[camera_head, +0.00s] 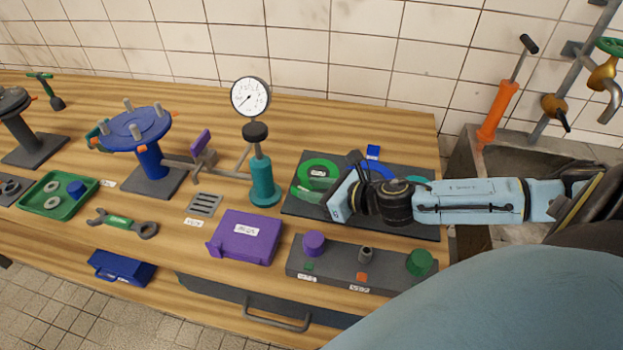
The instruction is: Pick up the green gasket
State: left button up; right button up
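A green gasket (318,170), a flat ring with a white label, lies on a dark mat (420,232) toward the right end of the wooden bench. My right gripper (346,190) reaches in from the right and is over the mat, just right of the gasket. It covers part of the mat and perhaps the gasket's lower right edge. Its fingers are dark and overlap, so their gap does not show. I cannot tell whether it touches the gasket. My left gripper is not in view.
A blue ring (374,168) is partly hidden behind my gripper. A teal pump with a gauge (264,180) stands left of the mat. A purple box (245,238) and a grey block with knobs (340,265) are in front. A sink (468,160) is at right.

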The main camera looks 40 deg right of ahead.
aim_at(296, 188)
jog(key=shift+f+x, duration=0.2)
jog(key=shift+x, duration=3)
jog(key=shift+s, duration=0.1)
jog(key=shift+c, duration=0.3)
grip_shut()
